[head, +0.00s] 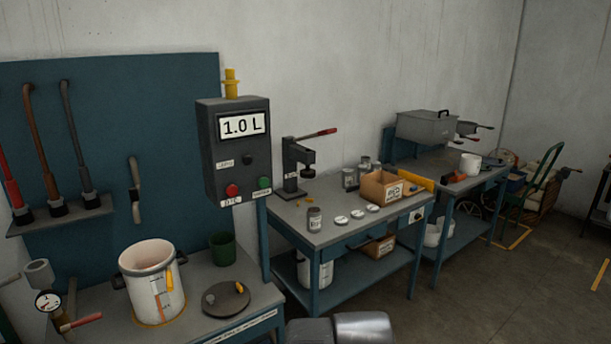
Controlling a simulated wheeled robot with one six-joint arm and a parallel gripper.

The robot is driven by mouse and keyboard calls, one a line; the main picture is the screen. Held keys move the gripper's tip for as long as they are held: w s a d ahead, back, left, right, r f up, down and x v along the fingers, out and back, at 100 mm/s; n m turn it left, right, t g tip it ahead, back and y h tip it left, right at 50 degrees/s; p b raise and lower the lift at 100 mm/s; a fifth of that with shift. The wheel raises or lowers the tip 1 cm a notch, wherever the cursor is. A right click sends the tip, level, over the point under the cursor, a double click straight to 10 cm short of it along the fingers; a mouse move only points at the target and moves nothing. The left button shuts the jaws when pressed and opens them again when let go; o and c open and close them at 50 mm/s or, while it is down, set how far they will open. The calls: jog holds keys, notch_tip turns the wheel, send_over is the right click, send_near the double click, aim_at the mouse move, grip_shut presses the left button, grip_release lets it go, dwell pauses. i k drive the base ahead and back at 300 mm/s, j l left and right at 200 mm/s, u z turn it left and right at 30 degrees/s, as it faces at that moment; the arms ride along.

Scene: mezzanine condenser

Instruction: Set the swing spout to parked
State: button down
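I cannot tell for certain which part is the swing spout. A slim grey, bent piece (135,190) hangs upright against the blue back panel, above the left bench. A grey round fitting (38,273) and a dial gauge (47,302) with a red-handled lever (80,322) stand at the far left, partly cut off by the picture edge. A white pot (150,287) with a scale and a yellow tab stands on the left bench. Grey rounded parts of my arm show at the bottom centre. My gripper is not in view.
A control box (237,165) reading 1.0 L, with red and green buttons, stands behind the left bench. A dark round plate (226,300) and green cup (222,248) are beside the pot. The middle bench holds a press (292,166), jars and a cardboard box (384,187).

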aim_at(134, 192)
jog(key=u, duration=1.3)
